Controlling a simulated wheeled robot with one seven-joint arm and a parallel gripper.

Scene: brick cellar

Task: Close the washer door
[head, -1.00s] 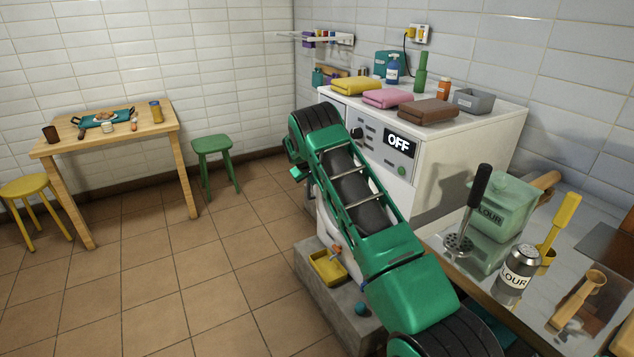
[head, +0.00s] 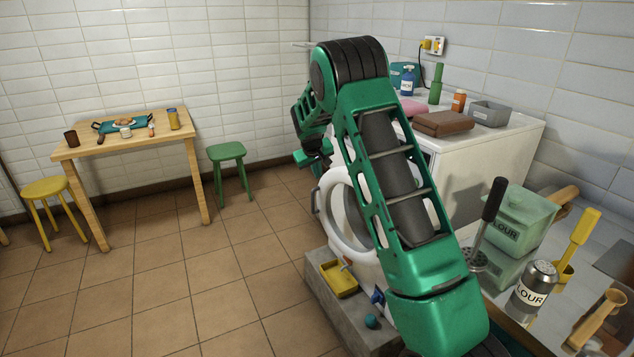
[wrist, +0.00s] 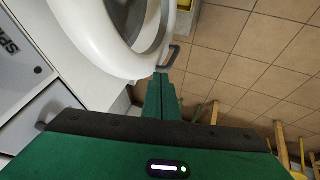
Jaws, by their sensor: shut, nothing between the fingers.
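The washer (head: 490,165) is the white machine at right of centre in the head view, its front mostly hidden by my arm. Its round white door (head: 334,212) with a dark glass stands open, swung out from the front, its right part hidden by my arm. In the wrist view the door (wrist: 95,35) fills the upper left, with a grey handle (wrist: 174,56) on its rim. My gripper (wrist: 161,80) is shut and empty, its green fingertips just below the door rim near the handle. I cannot tell whether they touch.
A counter with flour containers (head: 520,222) lies at right. A wooden table (head: 130,138), a green stool (head: 227,153) and a yellow stool (head: 45,188) stand left. The tiled floor between is clear.

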